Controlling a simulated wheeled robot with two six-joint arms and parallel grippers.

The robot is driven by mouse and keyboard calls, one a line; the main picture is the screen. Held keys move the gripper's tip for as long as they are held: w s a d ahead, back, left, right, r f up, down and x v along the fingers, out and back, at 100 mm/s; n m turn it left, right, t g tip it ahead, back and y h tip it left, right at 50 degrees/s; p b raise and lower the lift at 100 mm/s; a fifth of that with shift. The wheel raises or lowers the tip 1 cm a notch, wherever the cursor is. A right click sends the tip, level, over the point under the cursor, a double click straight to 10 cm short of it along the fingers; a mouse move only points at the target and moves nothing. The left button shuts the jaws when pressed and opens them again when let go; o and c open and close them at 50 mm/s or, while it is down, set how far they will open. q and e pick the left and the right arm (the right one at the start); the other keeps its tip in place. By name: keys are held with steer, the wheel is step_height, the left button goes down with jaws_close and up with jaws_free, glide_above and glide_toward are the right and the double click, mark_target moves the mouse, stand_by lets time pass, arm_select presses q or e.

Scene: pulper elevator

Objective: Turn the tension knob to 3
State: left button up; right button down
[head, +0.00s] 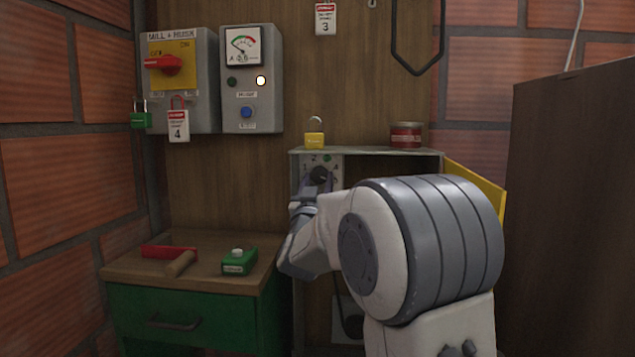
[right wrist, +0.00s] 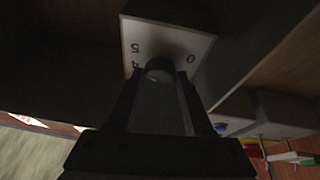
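The tension knob (head: 319,174) is a small dark round knob on a pale numbered plate (head: 334,163) inside the open grey box. In the right wrist view the knob (right wrist: 160,66) sits between the two dark fingers of my right gripper (right wrist: 161,74), with 5, 4 and 0 readable on the plate (right wrist: 190,48). In the head view my right gripper (head: 309,186) is at the knob, partly hidden by my own arm. I cannot tell whether the fingers press on the knob. The knob's pointer is not clear. My left gripper is out of view.
A yellow padlock (head: 314,140) and a red tin (head: 406,134) stand on the box top. Its yellow door (head: 478,184) is open at the right. A green-fronted bench (head: 190,266) is at lower left. A brown panel (head: 575,200) blocks the right side.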

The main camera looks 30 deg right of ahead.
steer(key=shift+n+y, duration=0.3)
steer(key=shift+n, duration=0.3)
steer(key=n+t+y, duration=0.1)
steer(key=n, duration=0.2)
steer(key=n+t+y, duration=0.1)
steer(key=n, duration=0.1)
steer(key=shift+s+d+n+y, duration=0.2)
steer(key=shift+n+y, duration=0.1)
steer(key=shift+n, duration=0.1)
steer(key=n+y, duration=0.1)
steer(key=n, duration=0.2)
steer(key=n+y, duration=0.2)
steer(key=n, duration=0.2)
steer(key=shift+d+r+y, duration=0.1)
steer(key=shift+r+y, duration=0.1)
steer(key=shift+y, duration=0.1)
steer(key=n, duration=0.2)
steer(key=n+y, duration=0.1)
steer(key=n, duration=0.1)
steer(key=shift+s+r+n, duration=0.1)
steer(key=shift+r+n, duration=0.05)
steer(key=shift+n, duration=0.15)
steer(key=shift+r+n+g+y+p, duration=0.15)
steer(key=shift+n+g+y+p, duration=0.4)
steer(key=shift+n, duration=1.45)
steer(key=shift+g+y, duration=0.25)
steer(key=shift+y, duration=0.1)
steer(key=shift+c, duration=1.5)
jaws_free()
